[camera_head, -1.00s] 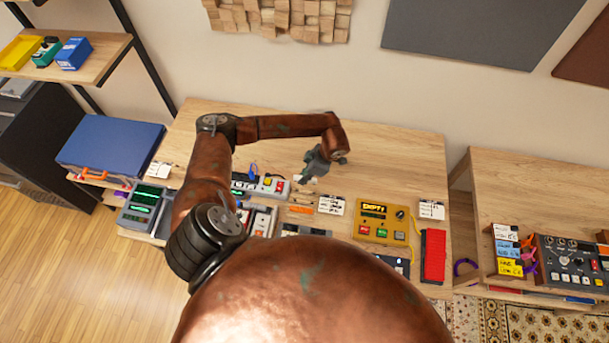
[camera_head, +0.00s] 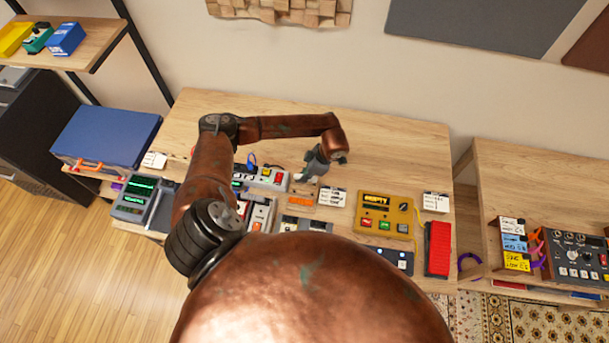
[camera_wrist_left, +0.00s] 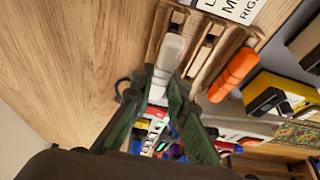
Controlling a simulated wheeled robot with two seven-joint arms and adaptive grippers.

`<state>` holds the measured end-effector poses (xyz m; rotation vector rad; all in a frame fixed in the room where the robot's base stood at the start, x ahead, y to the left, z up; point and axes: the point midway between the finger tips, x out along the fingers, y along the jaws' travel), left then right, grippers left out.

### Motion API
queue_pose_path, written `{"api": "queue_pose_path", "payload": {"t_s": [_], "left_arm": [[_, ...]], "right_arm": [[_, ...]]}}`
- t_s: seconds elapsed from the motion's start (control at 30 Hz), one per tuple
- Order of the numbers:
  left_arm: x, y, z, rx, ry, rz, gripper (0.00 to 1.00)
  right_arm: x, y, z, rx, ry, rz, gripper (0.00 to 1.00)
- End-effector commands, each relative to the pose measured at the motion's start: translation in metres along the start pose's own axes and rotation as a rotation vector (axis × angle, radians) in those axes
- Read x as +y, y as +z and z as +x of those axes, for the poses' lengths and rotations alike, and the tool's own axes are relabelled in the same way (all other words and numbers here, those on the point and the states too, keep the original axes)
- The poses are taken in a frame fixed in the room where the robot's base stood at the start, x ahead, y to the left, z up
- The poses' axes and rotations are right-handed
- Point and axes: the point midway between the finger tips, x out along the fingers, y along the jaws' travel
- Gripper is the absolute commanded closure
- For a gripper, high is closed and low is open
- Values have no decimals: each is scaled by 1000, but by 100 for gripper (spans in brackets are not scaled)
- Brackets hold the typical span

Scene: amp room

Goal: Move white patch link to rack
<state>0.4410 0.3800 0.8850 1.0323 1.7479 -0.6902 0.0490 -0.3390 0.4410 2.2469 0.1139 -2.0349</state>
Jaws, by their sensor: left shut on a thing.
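My left gripper (camera_head: 312,176) is over the middle of the table, at the back of a small wooden rack (camera_head: 287,194). It is shut on the white patch link, a short white bar that shows between the fingers in the left wrist view (camera_wrist_left: 168,52). There the link lies along the left slot of the wooden rack (camera_wrist_left: 203,45); I cannot tell whether it is seated or just above it. An orange link (camera_wrist_left: 232,74) lies in the right slot. In the head view the gripper mostly hides the white link. My right gripper is not in view.
A label card (camera_head: 332,197) stands right of the rack. A power strip (camera_head: 262,178) is on its left. A yellow tester box (camera_head: 384,214) and a red pedal (camera_head: 438,248) are further right. The table behind the gripper is clear.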

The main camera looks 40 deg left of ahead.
Motion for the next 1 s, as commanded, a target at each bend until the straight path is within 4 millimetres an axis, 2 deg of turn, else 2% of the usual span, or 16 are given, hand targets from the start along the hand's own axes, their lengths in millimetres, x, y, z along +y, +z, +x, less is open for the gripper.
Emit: {"api": "queue_pose_path", "payload": {"t_s": [0.4,1.0], "left_arm": [[0,0,0,1,1,0,100],[-1,-1,-1,7,0,0,100]], "right_arm": [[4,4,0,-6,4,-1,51],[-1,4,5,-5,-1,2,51]]}}
